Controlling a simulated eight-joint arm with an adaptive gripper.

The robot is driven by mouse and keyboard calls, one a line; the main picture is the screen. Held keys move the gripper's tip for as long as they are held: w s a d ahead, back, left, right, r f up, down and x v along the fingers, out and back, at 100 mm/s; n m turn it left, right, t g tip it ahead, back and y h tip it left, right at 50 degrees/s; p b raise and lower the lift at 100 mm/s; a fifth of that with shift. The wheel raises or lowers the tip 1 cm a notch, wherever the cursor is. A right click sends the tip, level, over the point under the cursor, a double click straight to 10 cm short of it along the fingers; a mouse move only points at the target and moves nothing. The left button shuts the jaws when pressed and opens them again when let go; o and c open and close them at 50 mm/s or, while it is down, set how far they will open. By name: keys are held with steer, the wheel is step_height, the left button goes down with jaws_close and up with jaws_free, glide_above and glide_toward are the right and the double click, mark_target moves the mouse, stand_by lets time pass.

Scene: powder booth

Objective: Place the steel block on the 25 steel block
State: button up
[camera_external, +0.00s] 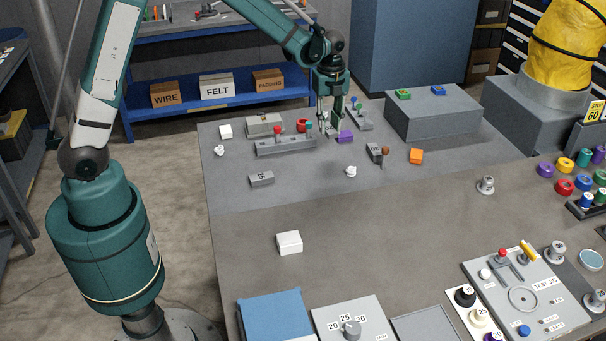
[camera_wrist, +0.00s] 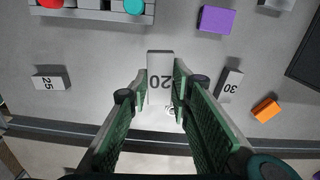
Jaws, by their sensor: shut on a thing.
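My gripper (camera_external: 331,132) is over the back part of the grey table. In the wrist view, my gripper (camera_wrist: 161,88) has its two green-padded fingers closed on the sides of a grey steel block marked 20 (camera_wrist: 159,63). The steel block marked 25 (camera_external: 262,179) lies on the table, left of and nearer the camera than my gripper. In the wrist view, the 25 block (camera_wrist: 50,78) is at the left, apart from the held block. Its top looks bare. The height of the held block above the table is hard to tell.
A steel block marked 30 (camera_wrist: 228,84) and an orange block (camera_external: 416,156) lie to the right. A purple block (camera_external: 345,137) and a grey rack with coloured knobs (camera_external: 286,145) are close to my gripper. A crumpled white piece (camera_external: 351,171) lies in front.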

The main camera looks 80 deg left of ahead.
steer(key=s+d+r, duration=0.1)
steer(key=s+d, duration=0.1)
steer(key=s, duration=0.5)
steer(key=s+d+r, duration=0.2)
steer(key=s, duration=0.5)
steer(key=m, duration=0.1)
glide_above(261, 176)
steer(key=shift+f, duration=0.15)
steer(key=shift+f+b, duration=0.55)
steer(key=shift+f, duration=2.4)
steer(key=shift+f, duration=0.1)
steer(key=shift+f+b, duration=0.3)
steer(key=shift+f, duration=1.7)
steer(key=shift+f, duration=0.2)
steer(key=o, duration=1)
steer(key=shift+r, duration=0.1)
